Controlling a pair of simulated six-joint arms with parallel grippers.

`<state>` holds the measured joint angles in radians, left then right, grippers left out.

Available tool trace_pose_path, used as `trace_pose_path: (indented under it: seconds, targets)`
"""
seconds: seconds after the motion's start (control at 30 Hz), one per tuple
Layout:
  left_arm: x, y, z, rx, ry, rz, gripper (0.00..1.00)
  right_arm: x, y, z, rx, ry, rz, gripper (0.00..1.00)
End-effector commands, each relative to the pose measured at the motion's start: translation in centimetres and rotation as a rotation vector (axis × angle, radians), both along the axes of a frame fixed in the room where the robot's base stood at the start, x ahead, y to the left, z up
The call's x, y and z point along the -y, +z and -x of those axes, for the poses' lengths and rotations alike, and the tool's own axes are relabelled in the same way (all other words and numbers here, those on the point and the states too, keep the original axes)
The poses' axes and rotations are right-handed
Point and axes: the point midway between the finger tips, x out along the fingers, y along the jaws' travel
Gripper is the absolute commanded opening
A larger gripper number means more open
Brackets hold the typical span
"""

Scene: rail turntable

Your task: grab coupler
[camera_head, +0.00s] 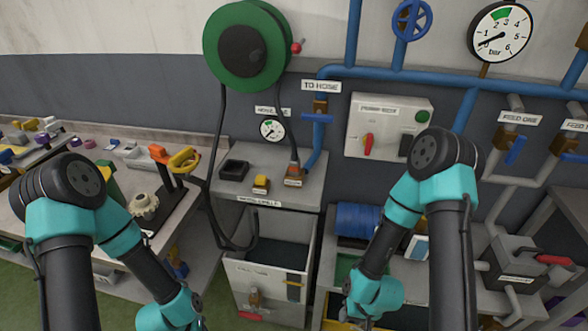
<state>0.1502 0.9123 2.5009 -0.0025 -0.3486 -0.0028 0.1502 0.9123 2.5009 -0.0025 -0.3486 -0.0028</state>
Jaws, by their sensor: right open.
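No part is plainly marked as the coupler. A small orange and grey fitting (293,177) at the end of a black hose stands on the right of the grey cabinet top (228,198); it may be the coupler, but I cannot tell. My right gripper (368,323) is at the bottom edge, low and to the right of the cabinet, mostly cut off; it is open and apart from the fitting. My left arm reaches down at the lower left, and its gripper fingers are out of the picture.
A green hose reel (270,35) hangs above the cabinet, with black hoses hanging down. A black tray (234,170) and yellow block (261,184) share the cabinet top. A yellow-handled tool (183,160) stands left. A switch box (388,127) and blue pipes (440,78) line the wall.

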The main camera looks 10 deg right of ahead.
Motion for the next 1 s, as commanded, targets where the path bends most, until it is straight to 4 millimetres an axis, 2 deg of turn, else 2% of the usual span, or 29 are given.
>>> trace_pose_path:
  seconds: [0.3,1.0]
  targets:
    - [0.0,0.0,0.0,0.0,0.0,0.0,0.01,0.0,0.0,0.0,0.0,0.0,0.0,0.43]
    - [0.0,0.0,0.0,0.0,0.0,0.0,0.66,0.0,0.0,0.0,0.0,0.0,0.0,0.43]
